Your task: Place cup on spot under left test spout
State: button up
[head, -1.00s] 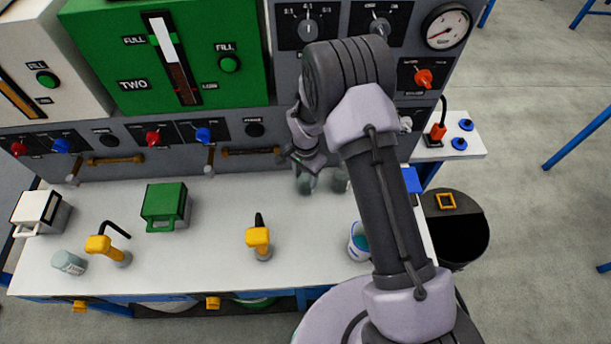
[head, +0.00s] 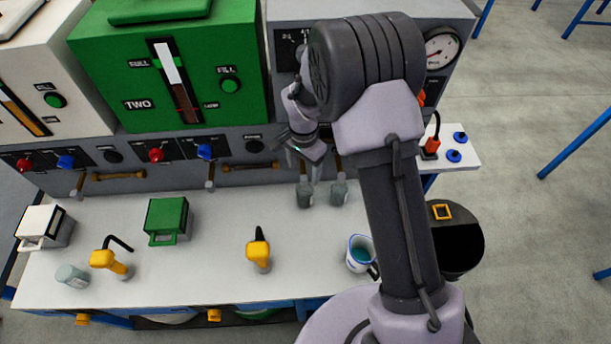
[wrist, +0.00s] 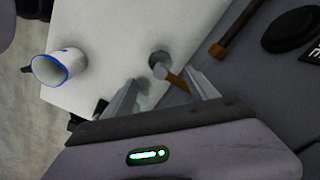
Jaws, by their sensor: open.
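My gripper (head: 306,158) is open at the back of the white bench, below the grey panel. It also shows in the wrist view (wrist: 163,92), fingers spread. The left test spout is mostly hidden by my gripper.
A white jug with blue rim (head: 360,254) stands at the bench's right front, close to my arm. Yellow-handled tools (head: 258,254), a green box (head: 166,220) and a pale cup lying over (head: 72,276) are further left.

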jog(key=s+d+r+n+t, duration=0.1)
jog(key=s+d+r, duration=0.15)
jog(key=r, duration=0.45)
jog(key=s+d+r+t+y, duration=0.1)
jog(key=s+r, duration=0.2)
jog(key=r, duration=0.5)
jog(key=s+d+r+n+t, duration=0.1)
jog(key=s+r, duration=0.2)
jog(key=r, duration=0.4)
jog(key=s+r+n+t, duration=0.1)
jog(key=s+r, duration=0.1)
jog(key=s, duration=0.3)
jog(key=s+d+r+t, duration=0.1)
jog(key=s+r, duration=0.2)
jog(key=s, duration=0.3)
jog(key=s+d+r+n+y, duration=0.1)
jog(key=s+r, duration=0.1)
jog(key=s, duration=0.3)
jog(key=shift+s+r+n+t, duration=0.2)
jog(key=shift+s+n+t, duration=0.1)
jog(key=shift+s+t, duration=0.1)
notch_tip(320, 180, down, 10)
jog(key=b, duration=0.9)
jog(key=shift+r+b, duration=0.15)
jog(key=shift+b, duration=0.25)
